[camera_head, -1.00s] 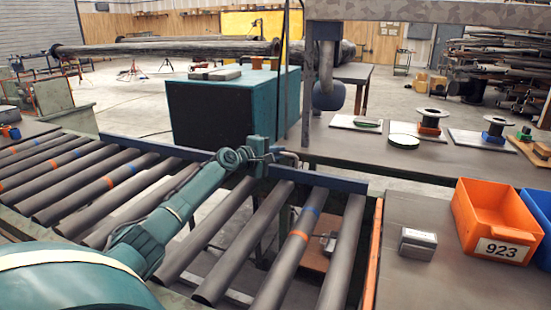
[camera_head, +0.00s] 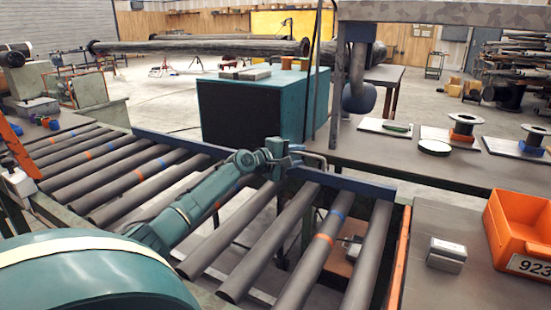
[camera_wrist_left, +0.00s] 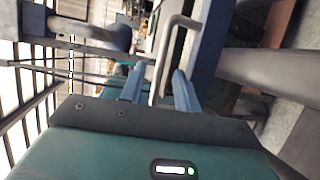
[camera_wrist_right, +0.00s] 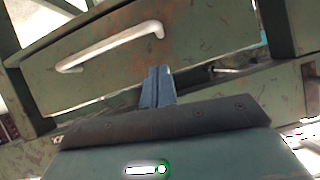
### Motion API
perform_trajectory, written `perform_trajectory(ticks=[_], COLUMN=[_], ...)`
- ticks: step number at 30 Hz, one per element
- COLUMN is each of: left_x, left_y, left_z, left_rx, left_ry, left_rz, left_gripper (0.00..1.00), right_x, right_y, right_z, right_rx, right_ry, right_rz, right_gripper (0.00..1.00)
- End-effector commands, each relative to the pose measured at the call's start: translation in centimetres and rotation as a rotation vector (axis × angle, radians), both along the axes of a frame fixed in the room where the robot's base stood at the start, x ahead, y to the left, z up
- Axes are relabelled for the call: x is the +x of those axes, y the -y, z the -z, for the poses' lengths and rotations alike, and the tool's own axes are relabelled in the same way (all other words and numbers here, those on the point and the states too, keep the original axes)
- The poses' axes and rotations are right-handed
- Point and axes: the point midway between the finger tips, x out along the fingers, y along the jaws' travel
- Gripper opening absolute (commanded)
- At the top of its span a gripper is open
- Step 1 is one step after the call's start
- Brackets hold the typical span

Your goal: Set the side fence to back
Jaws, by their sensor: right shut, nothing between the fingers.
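The blue side fence (camera_head: 350,186) runs along the far edge of the roller conveyor, in front of the teal box. A bent grey metal handle (camera_wrist_left: 157,60) stands off the fence (camera_wrist_left: 210,45) in the left wrist view. My left gripper (camera_wrist_left: 160,72) is open, with one finger on each side of the handle bar; I cannot tell if they touch it. In the head view this gripper (camera_head: 295,156) is at the fence, its arm reaching over the rollers. My right gripper (camera_wrist_right: 158,72) is shut and empty, below a pale handle (camera_wrist_right: 110,45) on a scratched green panel (camera_wrist_right: 200,45). It is outside the head view.
Dark rollers (camera_head: 265,240) lie under my left arm. The teal box (camera_head: 250,108) stands behind the fence. A grey table with a small grey block (camera_head: 447,252) and an orange bin (camera_head: 520,232) is at the right. A grey overhead beam (camera_head: 440,11) spans the upper right.

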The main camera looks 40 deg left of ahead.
Motion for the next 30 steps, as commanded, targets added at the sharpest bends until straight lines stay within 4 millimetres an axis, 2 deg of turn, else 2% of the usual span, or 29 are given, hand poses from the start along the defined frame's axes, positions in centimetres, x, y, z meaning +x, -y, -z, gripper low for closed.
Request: perform_trajectory(ticks=[3,15,21,30], left_x=[-2.0,-7.4,-9.0,-9.6], left_y=[-0.2,-0.6,-0.8,-0.9], left_z=[-0.3,-1.2,-1.5,-1.8], left_rx=[0.005,0.001,0.0,0.0], left_ry=[-0.005,-0.004,-0.002,0.0], left_rz=[0.001,0.0,0.0,0.0], left_gripper=[0.32,0.32,0.32,0.32], right_x=[-0.1,-0.1,-0.1,-0.1], right_y=[0.0,0.0,0.0,0.0], right_z=[-0.1,0.1,0.1,0.1], right_rx=[-0.004,-0.006,-0.006,-0.005], right_ry=[-0.002,-0.003,-0.002,-0.002], right_rz=[-0.002,-0.003,-0.003,-0.003], right_gripper=[0.0,0.0,0.0,0.0])
